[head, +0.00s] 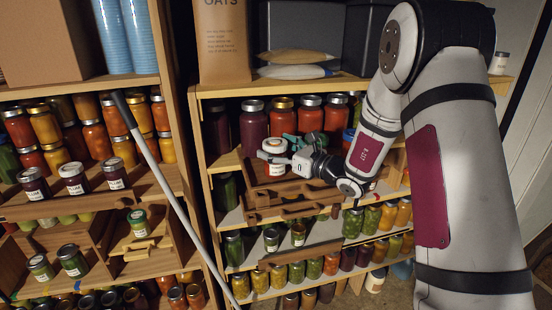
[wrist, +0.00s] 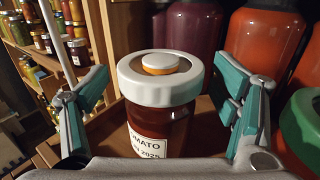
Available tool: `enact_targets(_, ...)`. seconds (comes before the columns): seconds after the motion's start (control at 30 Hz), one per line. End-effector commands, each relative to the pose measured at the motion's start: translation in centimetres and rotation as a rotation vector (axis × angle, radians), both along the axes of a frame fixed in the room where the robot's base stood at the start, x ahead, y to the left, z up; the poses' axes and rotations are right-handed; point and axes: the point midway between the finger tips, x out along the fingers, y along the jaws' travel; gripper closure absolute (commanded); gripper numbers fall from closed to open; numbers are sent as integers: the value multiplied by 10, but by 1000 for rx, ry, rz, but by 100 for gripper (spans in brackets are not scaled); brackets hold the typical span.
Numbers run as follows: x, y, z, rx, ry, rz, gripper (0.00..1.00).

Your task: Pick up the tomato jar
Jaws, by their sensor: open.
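The tomato jar (wrist: 158,118) stands upright between my open fingers in the wrist view. It has a white screw lid with a small round white-and-orange piece on top, dark red contents and a label reading "MATO" and "2025", partly cut off. My gripper (wrist: 158,105) has a teal-padded finger on each side of the jar, with gaps on both sides. In the head view the jar (head: 275,158) stands on a wooden surface of the right shelf unit, and my gripper (head: 292,155) is at its right side, partly overlapping it.
Tall dark purple jars (wrist: 185,35) and orange-red jars (wrist: 262,45) stand close behind. A green-lidded jar (wrist: 300,130) is near the right finger. A pale pole (head: 165,180) leans in front of the shelves. Small wooden crates (head: 290,205) sit just below the jar.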

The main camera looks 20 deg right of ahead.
Motion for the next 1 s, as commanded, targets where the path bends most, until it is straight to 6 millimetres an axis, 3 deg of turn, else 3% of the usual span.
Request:
enact_targets(0.3, 5, 3, 0, 0, 0, -2, 19)
enact_targets(0.6, 5, 3, 0, 0, 0, -1, 88)
enact_targets(1.0, 6, 3, 5, -1, -3, -1, 88)
